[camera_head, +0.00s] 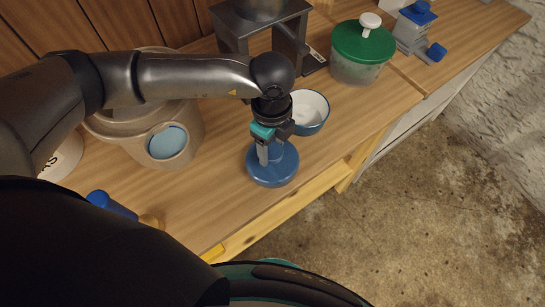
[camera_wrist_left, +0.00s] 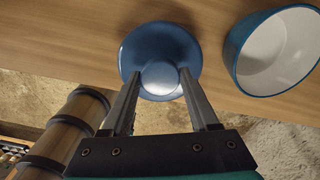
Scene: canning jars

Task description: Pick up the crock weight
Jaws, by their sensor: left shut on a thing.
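The crock weight (camera_head: 273,172) is a round blue disc with a raised middle grip, near the front edge of the wooden counter. My left gripper (camera_head: 270,153) comes down on it from above and is shut on its middle grip. In the left wrist view the crock weight (camera_wrist_left: 160,42) lies between and beyond the fingertips (camera_wrist_left: 160,76), which touch its paler round grip on both sides. I cannot tell whether the disc rests on the counter or hangs just above it. My right gripper is not in view.
A blue-and-white bowl (camera_head: 309,112) stands close beside the weight; it also shows in the wrist view (camera_wrist_left: 238,45). A large beige crock (camera_head: 185,123) is to the left. A green-lidded jar (camera_head: 362,55) and a dark metal stand (camera_head: 232,30) are behind. The counter's front edge is near.

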